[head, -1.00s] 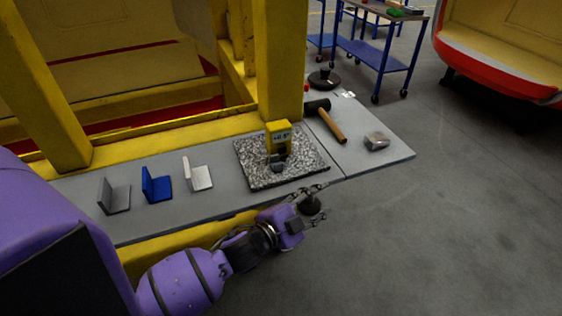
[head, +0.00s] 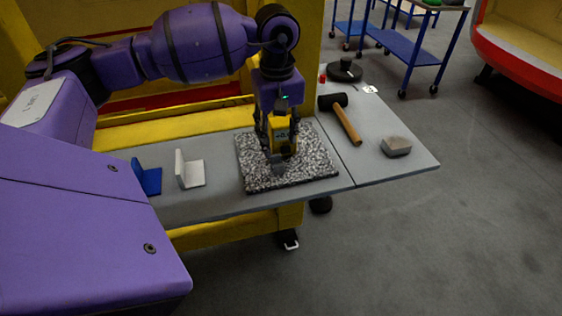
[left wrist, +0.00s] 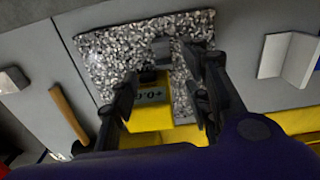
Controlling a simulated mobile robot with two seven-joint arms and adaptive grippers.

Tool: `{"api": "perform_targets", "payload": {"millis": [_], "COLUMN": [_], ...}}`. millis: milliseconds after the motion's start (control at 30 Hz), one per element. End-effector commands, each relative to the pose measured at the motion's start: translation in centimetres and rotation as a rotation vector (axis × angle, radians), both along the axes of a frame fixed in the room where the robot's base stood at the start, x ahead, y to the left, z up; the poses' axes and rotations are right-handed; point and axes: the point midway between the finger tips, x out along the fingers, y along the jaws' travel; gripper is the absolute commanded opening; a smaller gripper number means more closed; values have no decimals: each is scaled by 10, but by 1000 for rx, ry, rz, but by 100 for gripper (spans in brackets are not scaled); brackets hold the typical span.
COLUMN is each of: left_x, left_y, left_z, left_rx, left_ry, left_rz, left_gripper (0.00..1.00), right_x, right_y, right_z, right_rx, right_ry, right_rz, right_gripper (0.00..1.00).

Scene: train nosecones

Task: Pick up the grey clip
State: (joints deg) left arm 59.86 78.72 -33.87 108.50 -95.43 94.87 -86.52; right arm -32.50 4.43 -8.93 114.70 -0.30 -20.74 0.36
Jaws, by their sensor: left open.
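The grey clip is not visible in the head view now; my purple arm covers the left end of the bench where a grey L-shaped piece stood earlier. A blue clip (head: 149,180) and a pale grey-white clip (head: 190,172) stand on the bench. The pale one also shows at the right of the left wrist view (left wrist: 287,58). My left gripper (head: 276,146) points down over the speckled plate (head: 310,170), open, its fingers on either side of a yellow gauge (head: 281,135). I cannot tell whether they touch it. The gripper also shows in the left wrist view (left wrist: 161,75).
A grey block (head: 278,163) sits at the gauge's foot. A hammer (head: 346,123), a grey-brown block (head: 396,146) and a dark round stand (head: 345,71) are on the bench's right part. A yellow frame rises behind.

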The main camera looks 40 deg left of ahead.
Motion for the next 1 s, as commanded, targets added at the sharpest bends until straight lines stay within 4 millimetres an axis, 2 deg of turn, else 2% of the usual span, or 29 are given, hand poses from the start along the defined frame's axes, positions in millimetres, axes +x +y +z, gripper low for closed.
{"api": "perform_targets", "payload": {"millis": [367, 633, 933, 1000], "left_x": [-4, -3, -3, -3], "left_y": [0, 0, 0, 0], "left_z": [-33, -71, -79, -79], "left_rx": [2, 0, 1, 1], "left_ry": [14, 13, 12, 12], "left_rz": [-43, -42, -42, -42], "left_gripper": [44, 44, 44, 36], "right_x": [-8, -6, -6, -6], "right_y": [-1, 2, 3, 3], "right_z": [0, 7, 7, 7], "right_rx": [-1, 5, 6, 6], "right_ry": [15, 14, 17, 17], "right_rz": [-4, 1, 5, 5], "right_gripper": [40, 40, 40, 40]}}
